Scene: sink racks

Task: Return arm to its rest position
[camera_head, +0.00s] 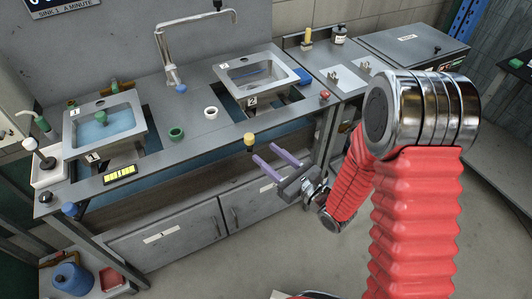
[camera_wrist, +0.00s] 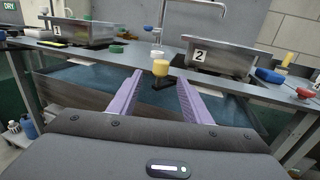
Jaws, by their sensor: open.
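My gripper (camera_head: 276,164) with two purple fingers is open and empty. It hangs in front of the counter (camera_head: 200,138), at the front edge near the second sink. In the wrist view my gripper (camera_wrist: 150,100) points toward the counter, with a yellow knob (camera_wrist: 160,68) showing beyond and between the fingertips. The same yellow knob (camera_head: 249,139) stands just above the fingers in the head view, apart from them. My red-sleeved arm bends down on the right side of the head view and reaches left to the gripper.
Sink 1 (camera_head: 139,104) holds blue water; sink 2 (camera_head: 295,66) is at the right. A green ring (camera_head: 176,133), a white cup (camera_head: 211,112) and a red knob (camera_head: 324,95) are on the counter. Grey cabinets (camera_head: 165,232) stand below. The floor (camera_head: 235,275) in front is clear.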

